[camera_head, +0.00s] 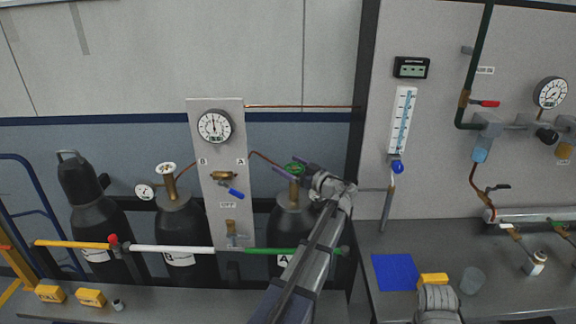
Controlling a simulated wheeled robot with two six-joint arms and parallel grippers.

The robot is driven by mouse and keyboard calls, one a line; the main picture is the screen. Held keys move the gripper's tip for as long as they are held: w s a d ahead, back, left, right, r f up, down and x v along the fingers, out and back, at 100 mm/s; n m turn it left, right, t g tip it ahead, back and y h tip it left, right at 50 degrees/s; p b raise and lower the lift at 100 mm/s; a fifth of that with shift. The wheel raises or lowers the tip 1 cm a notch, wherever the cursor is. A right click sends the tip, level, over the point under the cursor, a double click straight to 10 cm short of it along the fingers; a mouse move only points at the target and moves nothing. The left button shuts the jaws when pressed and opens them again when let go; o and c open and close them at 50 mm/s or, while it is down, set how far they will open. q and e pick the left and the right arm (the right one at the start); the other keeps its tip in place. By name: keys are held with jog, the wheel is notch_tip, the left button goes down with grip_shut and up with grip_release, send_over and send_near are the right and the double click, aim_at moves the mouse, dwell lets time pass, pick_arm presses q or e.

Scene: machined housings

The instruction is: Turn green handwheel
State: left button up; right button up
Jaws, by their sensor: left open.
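The green handwheel (296,168) tops the brass valve (293,188) of the dark gas cylinder (283,233) labelled A. My left gripper (287,164) is open. In the picture its two fingers lie on either side of the handwheel, one above and one below. I cannot tell whether they touch it. My left arm covers the right part of cylinder A. My right gripper is not in view; only a grey part of my own shows at the bottom right.
A panel (226,204) with a gauge (215,126) and blue-handled valve stands left of cylinder A. A cylinder with a white handwheel (166,168) stands further left. A yellow, white and green rail (172,249) crosses before the cylinders. A bench (510,287) is at right.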

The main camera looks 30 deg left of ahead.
pick_arm(q)
jog(key=shift+a, duration=0.35)
jog(key=shift+c, duration=0.4)
jog(key=c, duration=1.1)
